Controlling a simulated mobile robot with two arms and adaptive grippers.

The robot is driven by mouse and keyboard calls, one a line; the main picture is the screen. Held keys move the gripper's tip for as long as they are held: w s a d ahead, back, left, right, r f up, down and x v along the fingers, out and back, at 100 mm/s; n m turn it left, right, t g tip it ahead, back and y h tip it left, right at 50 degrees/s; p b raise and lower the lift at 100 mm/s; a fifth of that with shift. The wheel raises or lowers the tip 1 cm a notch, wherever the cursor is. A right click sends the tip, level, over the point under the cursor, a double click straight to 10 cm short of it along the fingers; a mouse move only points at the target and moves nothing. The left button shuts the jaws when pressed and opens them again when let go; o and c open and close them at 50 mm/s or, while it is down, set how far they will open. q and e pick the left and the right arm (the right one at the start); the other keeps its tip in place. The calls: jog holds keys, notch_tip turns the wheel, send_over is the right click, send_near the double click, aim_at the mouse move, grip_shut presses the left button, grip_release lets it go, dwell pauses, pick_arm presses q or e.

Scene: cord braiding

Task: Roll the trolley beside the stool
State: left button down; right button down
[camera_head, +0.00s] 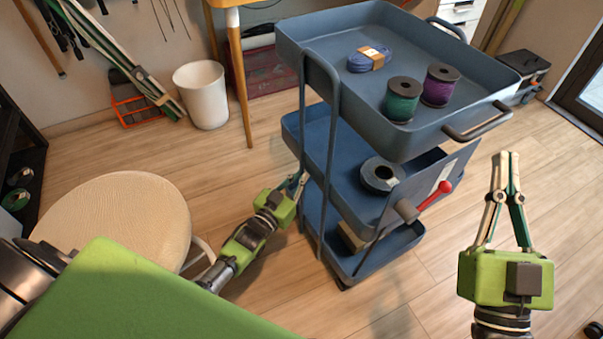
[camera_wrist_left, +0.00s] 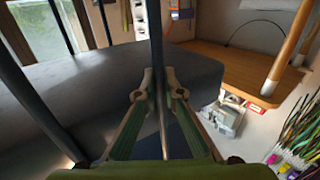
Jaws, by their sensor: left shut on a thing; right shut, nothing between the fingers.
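The blue-grey three-tier trolley (camera_head: 368,128) stands right of centre in the head view. The round pale wooden stool (camera_head: 120,215) is at the left, partly hidden by my left arm. My left gripper (camera_head: 298,181) is shut on the trolley's upright tube on the side towards the stool. In the left wrist view, the gripper's fingers (camera_wrist_left: 160,76) close around this upright tube (camera_wrist_left: 155,35). A gap of floor shows between stool and trolley, with my left arm across it. My right gripper (camera_head: 509,156) is shut and empty, right of the trolley and apart from it.
The top tray holds a green spool (camera_head: 402,100), a purple spool (camera_head: 440,86) and a blue cord bundle (camera_head: 369,59). A dark spool (camera_head: 381,175) lies on the middle shelf. A white bin (camera_head: 202,95) and a wooden table (camera_head: 237,80) stand behind.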

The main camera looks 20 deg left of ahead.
pick_arm(q)
jog(key=c, duration=2.1)
grip_release()
jog(key=s, duration=0.4)
jog(key=s+a, duration=0.1)
jog(key=s, duration=0.7)
jog(key=shift+a, duration=0.25)
jog(key=shift+w, duration=0.1)
